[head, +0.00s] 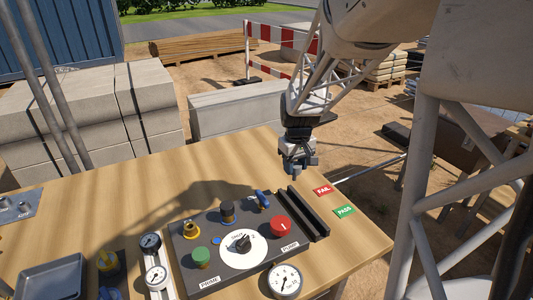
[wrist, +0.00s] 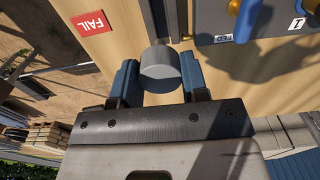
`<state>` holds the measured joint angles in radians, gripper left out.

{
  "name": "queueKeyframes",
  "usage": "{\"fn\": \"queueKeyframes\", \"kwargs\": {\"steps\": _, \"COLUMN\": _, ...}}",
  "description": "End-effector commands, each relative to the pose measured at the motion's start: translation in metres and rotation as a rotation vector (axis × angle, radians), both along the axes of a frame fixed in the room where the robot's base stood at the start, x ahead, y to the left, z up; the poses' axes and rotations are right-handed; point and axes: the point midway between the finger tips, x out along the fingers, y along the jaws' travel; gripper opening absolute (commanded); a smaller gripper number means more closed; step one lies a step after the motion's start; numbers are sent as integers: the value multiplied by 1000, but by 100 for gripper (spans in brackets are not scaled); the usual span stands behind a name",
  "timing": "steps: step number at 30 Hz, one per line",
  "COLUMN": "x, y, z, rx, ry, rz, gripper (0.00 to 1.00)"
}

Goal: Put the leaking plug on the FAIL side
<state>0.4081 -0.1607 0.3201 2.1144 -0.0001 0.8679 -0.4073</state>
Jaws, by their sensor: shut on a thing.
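My gripper (head: 298,165) is above the far right part of the wooden table. In the wrist view its two blue fingers (wrist: 160,80) are shut on a grey, round plug (wrist: 160,68). The plug is hard to make out in the head view. The red FAIL label (head: 323,190) lies on the table at right, beyond the green PASS label (head: 344,211). The FAIL label also shows at upper left in the wrist view (wrist: 90,23). A black two-railed rack (head: 302,214) lies left of both labels. I cannot tell whether the plug touches anything.
A dark control panel (head: 222,262) with knobs, a red dial (head: 280,226) and a blue lever (head: 262,199) adjoins the rack. Gauges (head: 284,281) and a metal tray (head: 52,277) stand nearer.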

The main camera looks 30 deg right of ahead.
Motion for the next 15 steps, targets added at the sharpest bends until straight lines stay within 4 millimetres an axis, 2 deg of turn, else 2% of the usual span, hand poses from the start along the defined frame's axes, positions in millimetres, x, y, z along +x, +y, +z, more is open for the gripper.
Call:
{"fn": "queueKeyframes", "kwargs": {"steps": 10, "x": 0, "y": 0, "z": 0, "rx": 0, "ry": -1, "rz": 1, "gripper": 0}}
{"fn": "queueKeyframes", "kwargs": {"steps": 15, "x": 0, "y": 0, "z": -8, "rx": 1, "ry": 2, "rz": 1, "gripper": 0}}
